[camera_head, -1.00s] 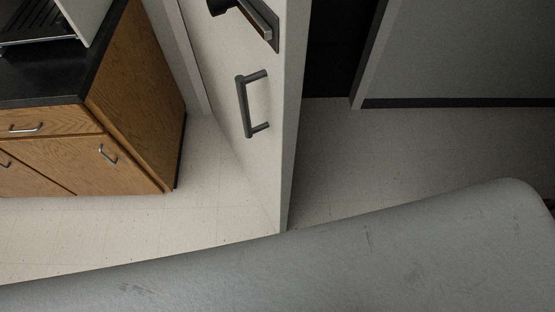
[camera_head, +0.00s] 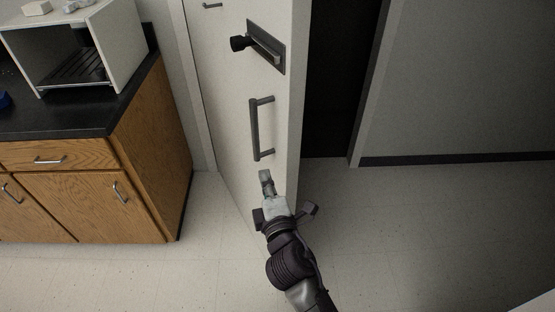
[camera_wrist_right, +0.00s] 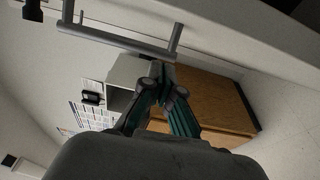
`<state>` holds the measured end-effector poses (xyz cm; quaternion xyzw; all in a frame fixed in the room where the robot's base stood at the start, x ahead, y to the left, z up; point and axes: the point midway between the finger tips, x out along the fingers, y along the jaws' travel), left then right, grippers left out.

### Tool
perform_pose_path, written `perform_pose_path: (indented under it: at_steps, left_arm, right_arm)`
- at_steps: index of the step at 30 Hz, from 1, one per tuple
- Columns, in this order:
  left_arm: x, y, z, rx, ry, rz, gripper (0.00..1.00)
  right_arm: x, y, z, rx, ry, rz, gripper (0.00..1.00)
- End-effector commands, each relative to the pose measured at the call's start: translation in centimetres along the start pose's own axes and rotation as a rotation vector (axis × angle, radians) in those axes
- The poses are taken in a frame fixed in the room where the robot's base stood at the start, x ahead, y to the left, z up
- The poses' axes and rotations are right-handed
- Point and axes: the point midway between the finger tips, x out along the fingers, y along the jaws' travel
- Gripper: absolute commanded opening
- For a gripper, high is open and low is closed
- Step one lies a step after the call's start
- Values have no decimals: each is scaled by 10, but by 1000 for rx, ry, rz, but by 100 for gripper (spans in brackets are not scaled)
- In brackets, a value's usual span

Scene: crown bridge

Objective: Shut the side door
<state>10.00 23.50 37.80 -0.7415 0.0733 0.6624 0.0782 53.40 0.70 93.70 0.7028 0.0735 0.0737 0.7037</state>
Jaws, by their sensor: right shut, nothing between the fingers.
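The side door (camera_head: 227,110) is a pale panel standing open, its free edge toward the dark doorway. On its face are a black lever latch (camera_head: 264,46) and, below, a grey bar handle (camera_head: 255,128). My right gripper (camera_head: 266,178) is shut and empty, just below the bar handle in the head view. I cannot tell whether it touches the door. In the right wrist view, my shut fingers (camera_wrist_right: 156,84) show below the bar handle (camera_wrist_right: 112,38), apart from it in the picture. My left gripper is not in view.
A wooden cabinet (camera_head: 150,150) with a black top stands left of the door, with a white open box (camera_head: 125,45) on it. A dark doorway (camera_head: 335,90) and grey wall (camera_head: 460,80) lie to the right. The floor (camera_head: 400,230) looks clear.

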Motion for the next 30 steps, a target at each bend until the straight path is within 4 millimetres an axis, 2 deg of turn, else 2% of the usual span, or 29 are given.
perform_pose_path:
  at_steps: [3,7,9,15,30]
  left_arm:
    - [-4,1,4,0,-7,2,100]
    - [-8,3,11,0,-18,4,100]
    - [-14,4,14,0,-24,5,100]
    - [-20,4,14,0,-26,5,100]
    - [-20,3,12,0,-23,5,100]
  right_arm:
    - [28,2,0,0,0,1,0]
    - [51,2,2,0,0,0,0]
    - [52,2,17,-4,-1,-2,0]
    - [56,0,35,0,0,-1,0]
    - [57,-1,41,1,2,-1,0]
